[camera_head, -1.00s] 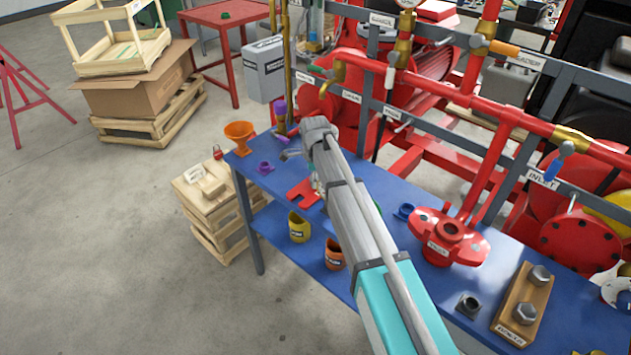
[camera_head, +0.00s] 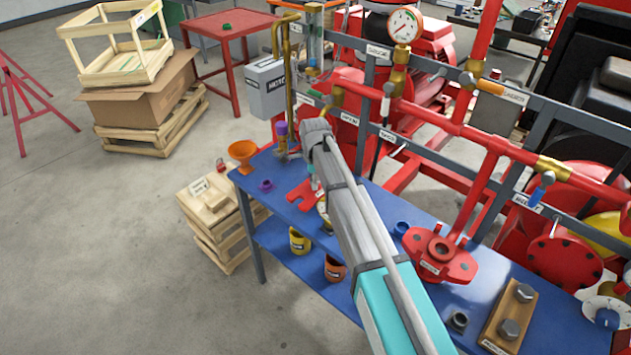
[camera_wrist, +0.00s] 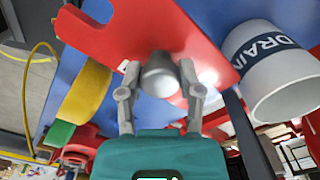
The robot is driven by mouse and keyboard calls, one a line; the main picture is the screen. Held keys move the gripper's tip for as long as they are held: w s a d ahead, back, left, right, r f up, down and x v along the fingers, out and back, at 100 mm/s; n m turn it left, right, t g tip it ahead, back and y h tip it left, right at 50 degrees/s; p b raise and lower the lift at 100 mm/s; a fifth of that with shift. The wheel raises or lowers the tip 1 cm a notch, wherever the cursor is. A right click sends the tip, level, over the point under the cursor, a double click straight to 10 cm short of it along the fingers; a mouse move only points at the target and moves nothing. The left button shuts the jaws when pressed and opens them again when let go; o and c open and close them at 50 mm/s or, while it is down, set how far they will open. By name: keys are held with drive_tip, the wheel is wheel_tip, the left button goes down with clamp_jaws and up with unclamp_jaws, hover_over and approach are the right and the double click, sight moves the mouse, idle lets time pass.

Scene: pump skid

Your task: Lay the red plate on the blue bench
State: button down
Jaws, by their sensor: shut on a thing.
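The red plate (camera_head: 300,194) shows beside the end of my arm in the head view, over the left part of the blue bench (camera_head: 375,213). In the wrist view the red plate (camera_wrist: 125,38) lies across the top, with a grey round knob on it between my fingers. My gripper (camera_wrist: 160,80) is shut on this knob. In the head view my arm hides the gripper and part of the plate. Blue surface (camera_wrist: 62,80) shows behind the plate in the wrist view. I cannot tell whether the plate touches the bench.
An orange funnel (camera_head: 242,152) and purple ring (camera_head: 265,185) are at the bench's left end. A red flanged part (camera_head: 440,252) and wooden bolt block (camera_head: 508,318) stand right. Pipework runs behind. A white DRAIN cylinder (camera_wrist: 275,75) and yellow round thing (camera_wrist: 85,95) flank the plate.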

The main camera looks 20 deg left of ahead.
drive_tip(key=shift+r+p, duration=4.55)
drive_tip(key=shift+r, duration=0.45)
drive_tip(key=d+f+n+b, duration=0.4)
drive_tip(key=d+n, duration=0.3)
drive_tip(key=n, duration=0.2)
drive_tip(key=d+f+n+b, duration=0.3)
drive_tip(key=d+n, duration=0.3)
drive_tip(key=n, duration=0.3)
drive_tip(key=shift+w+d+f+b, duration=0.35)
drive_tip(key=shift+w, duration=0.05)
wheel_tip(320, 180, down, 6)
drive_tip(key=b, duration=0.6)
drive_tip(key=shift+f, duration=0.15)
